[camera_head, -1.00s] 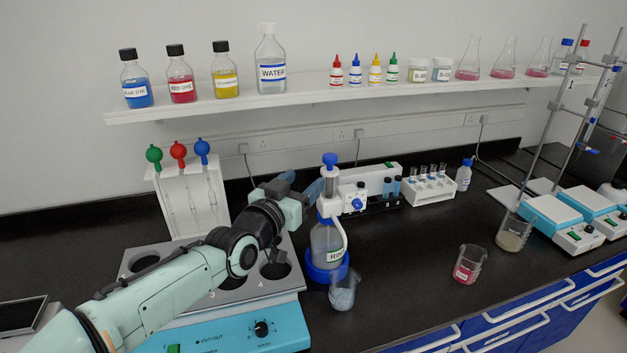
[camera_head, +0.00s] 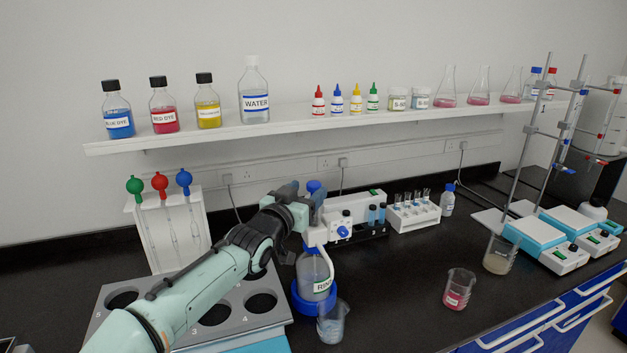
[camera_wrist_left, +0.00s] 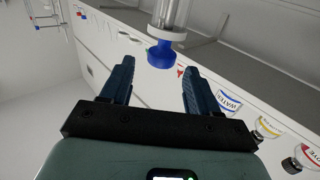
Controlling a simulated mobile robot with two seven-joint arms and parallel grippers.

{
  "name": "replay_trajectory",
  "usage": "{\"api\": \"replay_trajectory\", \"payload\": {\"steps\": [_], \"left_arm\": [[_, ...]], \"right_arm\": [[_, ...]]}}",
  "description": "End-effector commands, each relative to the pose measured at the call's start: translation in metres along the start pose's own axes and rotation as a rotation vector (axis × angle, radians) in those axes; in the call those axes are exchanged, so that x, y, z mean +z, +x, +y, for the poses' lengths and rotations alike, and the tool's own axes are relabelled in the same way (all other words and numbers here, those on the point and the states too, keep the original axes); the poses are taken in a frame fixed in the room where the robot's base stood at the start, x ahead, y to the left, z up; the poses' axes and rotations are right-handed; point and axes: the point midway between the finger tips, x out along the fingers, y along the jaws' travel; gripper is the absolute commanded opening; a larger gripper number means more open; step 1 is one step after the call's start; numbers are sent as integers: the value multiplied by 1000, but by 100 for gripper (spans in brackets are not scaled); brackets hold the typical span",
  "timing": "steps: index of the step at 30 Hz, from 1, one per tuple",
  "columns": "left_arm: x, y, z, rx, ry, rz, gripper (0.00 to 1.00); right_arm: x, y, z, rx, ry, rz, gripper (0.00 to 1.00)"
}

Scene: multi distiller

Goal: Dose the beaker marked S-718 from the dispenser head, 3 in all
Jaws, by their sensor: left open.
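The dispenser bottle (camera_head: 313,270) stands in a blue base, with a label reading "RIN…" and a blue knob (camera_head: 314,186) on its head. A beaker (camera_head: 332,323) with pale bluish contents stands close beside the base at front right; I cannot read its mark. My left gripper (camera_head: 304,199) is open at the dispenser head and hides part of its upper shaft. In the left wrist view the blue knob (camera_wrist_left: 160,54) shows just beyond the open fingertips (camera_wrist_left: 158,68), roughly between them. My right gripper is not in view.
A grey rack (camera_head: 240,318) with numbered round holes lies under my left arm. A white device (camera_head: 356,213) is behind the dispenser. A shelf of bottles (camera_head: 300,131) runs above.

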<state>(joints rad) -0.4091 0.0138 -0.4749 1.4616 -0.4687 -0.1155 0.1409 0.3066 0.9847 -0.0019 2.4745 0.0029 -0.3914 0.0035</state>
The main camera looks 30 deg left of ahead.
Motion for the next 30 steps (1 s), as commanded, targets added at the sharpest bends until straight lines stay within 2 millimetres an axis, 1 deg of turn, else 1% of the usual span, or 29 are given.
{"api": "replay_trajectory", "payload": {"steps": [1, 9, 15, 22, 23, 24, 26, 27, 28, 29, 30], "left_arm": [[-5, 7, -1, -4, 4, -1, 61], [-4, 37, -1, -3, 3, -1, 61], [-2, 46, -1, -1, 0, 1, 61], [-1, 46, -1, -1, 0, 1, 61], [-1, 46, -1, -1, 0, 1, 57], [-1, 46, -1, -1, 0, 1, 44], [-1, 46, -1, -1, 0, 0, 25], [-1, 46, -1, -1, 0, 0, 12], [-1, 46, -1, -1, 0, 0, 2], [-1, 46, -1, -1, 0, 0, 0], [-1, 46, -1, -1, 0, 0, 0]], "right_arm": [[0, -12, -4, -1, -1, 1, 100], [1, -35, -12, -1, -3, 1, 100], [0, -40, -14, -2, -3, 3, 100], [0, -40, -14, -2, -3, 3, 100], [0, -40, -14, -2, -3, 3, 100], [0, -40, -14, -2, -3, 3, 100], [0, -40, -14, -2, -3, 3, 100], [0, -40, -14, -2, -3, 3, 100], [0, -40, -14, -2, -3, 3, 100], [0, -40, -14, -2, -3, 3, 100], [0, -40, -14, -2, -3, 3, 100]]}}
